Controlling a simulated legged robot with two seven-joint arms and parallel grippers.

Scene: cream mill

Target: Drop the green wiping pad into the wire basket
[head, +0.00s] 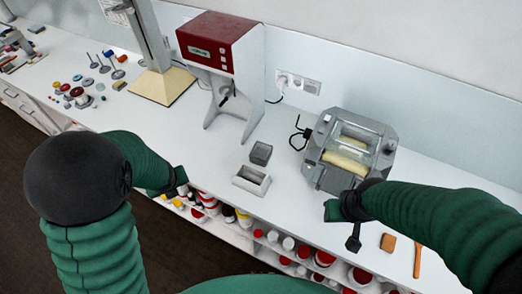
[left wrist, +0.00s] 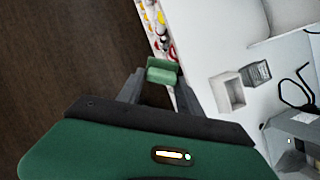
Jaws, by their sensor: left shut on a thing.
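The green wiping pad (left wrist: 162,72) is between the fingertips of my left gripper (left wrist: 160,84), which is shut on it. In the left wrist view they are over the counter's front edge, left of two small grey containers. In the head view my left gripper (head: 182,189) is at the front edge, and I cannot make out the pad there. A light open-topped tray (head: 252,180) and a darker grey container (head: 260,153) stand together on the counter; I cannot tell whether either is the wire basket. My right gripper (head: 353,241) points down in front of the grey roller machine; its jaw opening is unclear.
The grey roller machine (head: 350,150) stands right of the containers. A red-topped machine (head: 221,62) stands behind them. Bottles and jars (head: 322,258) fill the shelf below the front edge. A tan block (head: 388,242) and an orange tool (head: 417,261) lie at the right.

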